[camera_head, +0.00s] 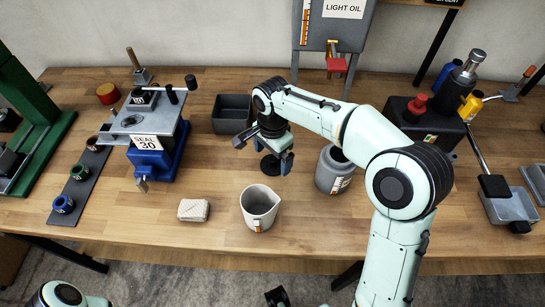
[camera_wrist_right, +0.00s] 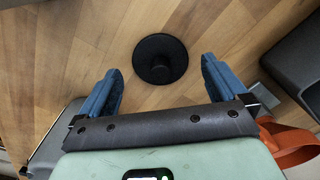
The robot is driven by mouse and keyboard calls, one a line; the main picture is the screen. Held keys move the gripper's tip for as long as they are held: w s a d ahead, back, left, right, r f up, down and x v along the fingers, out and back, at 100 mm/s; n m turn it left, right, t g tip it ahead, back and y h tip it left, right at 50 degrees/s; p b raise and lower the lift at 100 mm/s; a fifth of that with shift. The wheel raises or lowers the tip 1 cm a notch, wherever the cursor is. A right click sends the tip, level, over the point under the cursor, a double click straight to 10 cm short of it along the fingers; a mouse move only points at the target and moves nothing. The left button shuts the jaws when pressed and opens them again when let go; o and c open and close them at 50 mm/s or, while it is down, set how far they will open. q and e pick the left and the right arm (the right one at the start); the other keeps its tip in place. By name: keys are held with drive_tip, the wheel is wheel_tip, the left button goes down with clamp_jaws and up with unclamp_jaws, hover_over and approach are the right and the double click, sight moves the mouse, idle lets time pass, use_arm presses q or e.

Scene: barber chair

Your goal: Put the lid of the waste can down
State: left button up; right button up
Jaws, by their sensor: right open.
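The waste can's lid (camera_head: 270,166) is a black round disc with a raised middle. It lies on the wooden bench, left of the open grey can (camera_head: 333,172). My right gripper (camera_head: 273,151) is just above the lid, its blue fingers spread. In the right wrist view the lid (camera_wrist_right: 160,58) shows whole between and beyond the fingertips of the gripper (camera_wrist_right: 161,66), touching neither finger. The can's mouth is open and its right side is partly hidden by my right arm.
A grey-white jug (camera_head: 259,207) stands in front of the lid, and a folded cloth (camera_head: 194,210) lies further left. A dark bin (camera_head: 232,113) is behind. A blue vise-like fixture (camera_head: 155,160) stands left. Bare bench lies between cloth and bin.

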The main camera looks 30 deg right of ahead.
sight(272, 159)
wheel_tip(272, 159, up, 11)
drive_tip(key=p, duration=0.2)
drive_tip(key=shift+f, duration=0.2)
drive_tip(key=shift+f, duration=0.1)
